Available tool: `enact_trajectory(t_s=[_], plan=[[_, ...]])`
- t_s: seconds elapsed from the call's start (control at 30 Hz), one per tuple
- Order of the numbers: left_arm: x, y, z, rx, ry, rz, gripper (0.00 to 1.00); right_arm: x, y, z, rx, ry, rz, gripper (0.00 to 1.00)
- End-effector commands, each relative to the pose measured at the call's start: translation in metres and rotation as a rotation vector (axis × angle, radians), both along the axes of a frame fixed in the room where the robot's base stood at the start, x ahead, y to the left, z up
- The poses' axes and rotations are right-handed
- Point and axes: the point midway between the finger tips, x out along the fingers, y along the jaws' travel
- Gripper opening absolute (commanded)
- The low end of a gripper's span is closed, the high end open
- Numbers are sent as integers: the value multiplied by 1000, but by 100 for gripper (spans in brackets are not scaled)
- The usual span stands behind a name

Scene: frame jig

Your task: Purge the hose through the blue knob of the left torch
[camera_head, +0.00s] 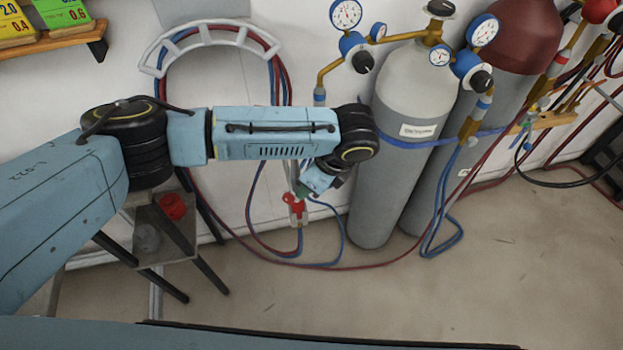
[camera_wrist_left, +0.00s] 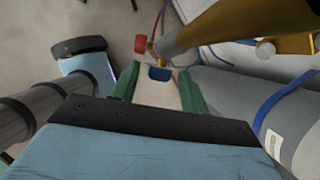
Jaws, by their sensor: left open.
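In the left wrist view, the blue knob (camera_wrist_left: 158,73) shows between the two green fingertips of my left gripper (camera_wrist_left: 156,86). The fingers stand apart on either side of it, and I cannot tell whether either touches it. A red knob (camera_wrist_left: 141,45) sits just beyond, and a brass torch body (camera_wrist_left: 235,25) runs to the upper right. In the head view my left gripper (camera_head: 305,190) points down beside a red part (camera_head: 294,204). My left arm hides most of the left torch and the blue knob there. My right gripper is not in view.
A grey gas cylinder (camera_head: 385,195) with gauges stands close right of my left arm. A maroon-topped cylinder (camera_head: 515,45) stands behind it. Red and blue hoses hang from a wall holder (camera_head: 205,35) and loop onto the floor. A small stand (camera_head: 165,240) is below my arm.

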Motion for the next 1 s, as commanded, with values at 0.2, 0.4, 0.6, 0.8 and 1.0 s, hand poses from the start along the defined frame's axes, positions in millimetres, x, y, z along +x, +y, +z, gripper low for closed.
enact_trajectory(t_s=[0.2, 0.4, 0.6, 0.8, 1.0], plan=[[0, 0, 0, 0, 0, 1, 37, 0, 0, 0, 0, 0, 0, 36], [0, 0, 0, 0, 0, 1, 11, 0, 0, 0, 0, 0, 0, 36], [0, 0, 1, -2, -3, 1, 1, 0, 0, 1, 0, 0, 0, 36], [-2, 1, 2, -24, -45, 0, 1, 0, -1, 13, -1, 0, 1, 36], [-6, 3, 4, -81, -151, 0, 1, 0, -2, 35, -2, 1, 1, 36]])
